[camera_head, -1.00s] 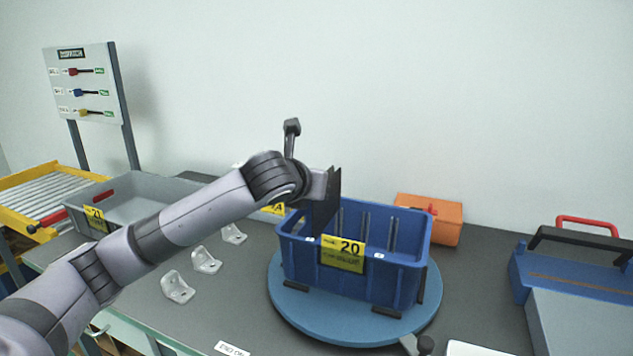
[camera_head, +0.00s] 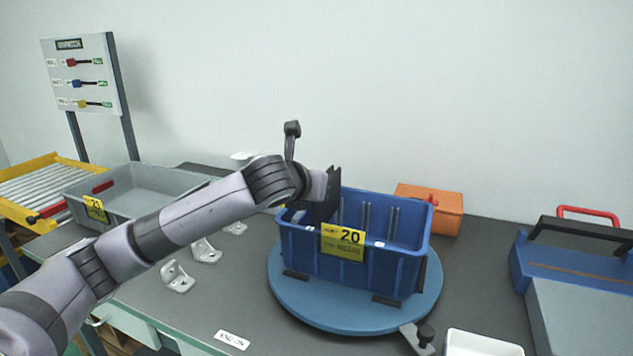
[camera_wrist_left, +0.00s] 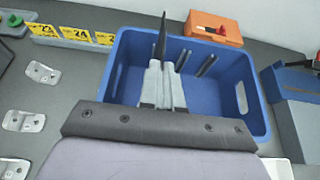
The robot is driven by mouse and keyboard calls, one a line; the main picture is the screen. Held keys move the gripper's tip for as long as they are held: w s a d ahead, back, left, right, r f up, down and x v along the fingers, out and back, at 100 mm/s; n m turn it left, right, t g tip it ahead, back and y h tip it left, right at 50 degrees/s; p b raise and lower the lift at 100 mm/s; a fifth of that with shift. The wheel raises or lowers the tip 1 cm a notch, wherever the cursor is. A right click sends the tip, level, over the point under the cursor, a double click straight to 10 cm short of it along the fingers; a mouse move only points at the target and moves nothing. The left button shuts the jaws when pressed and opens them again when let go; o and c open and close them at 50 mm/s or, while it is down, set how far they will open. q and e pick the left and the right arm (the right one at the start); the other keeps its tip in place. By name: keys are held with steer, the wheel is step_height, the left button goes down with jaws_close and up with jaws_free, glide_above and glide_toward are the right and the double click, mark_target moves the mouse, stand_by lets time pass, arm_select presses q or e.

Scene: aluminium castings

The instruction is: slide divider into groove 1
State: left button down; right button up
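The dark, thin divider (camera_head: 328,198) stands upright at the left end of the blue crate (camera_head: 400,262), its lower part between the crate's walls. My left gripper (camera_head: 318,186) is shut on it. In the left wrist view the gripper (camera_wrist_left: 162,84) reaches over the crate and the divider (camera_wrist_left: 160,42) shows nearly edge-on. Vertical groove ribs (camera_head: 366,217) show on the crate's far inner wall. The divider's bottom edge and its fit in any groove cannot be made out. My right gripper is not in view.
The crate, labelled 20, sits on a round blue turntable (camera_head: 330,318) with a knobbed clamp (camera_head: 421,338). A grey bin (camera_head: 150,183) and metal brackets (camera_head: 177,277) lie left. An orange box (camera_head: 440,210) is behind; a blue tool case (camera_head: 570,255) and white tray (camera_head: 482,345) are right.

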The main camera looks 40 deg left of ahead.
mark_target(316, 217)
arm_select(q)
steer(key=shift+f+b, duration=1.25)
steer(key=shift+f, duration=2.5)
steer(key=c, duration=1.3)
jaws_free()
steer(key=shift+o, duration=0.2)
steer(key=v, duration=0.7)
steer(key=shift+s+d, duration=0.1)
steer(key=shift+s, duration=0.05)
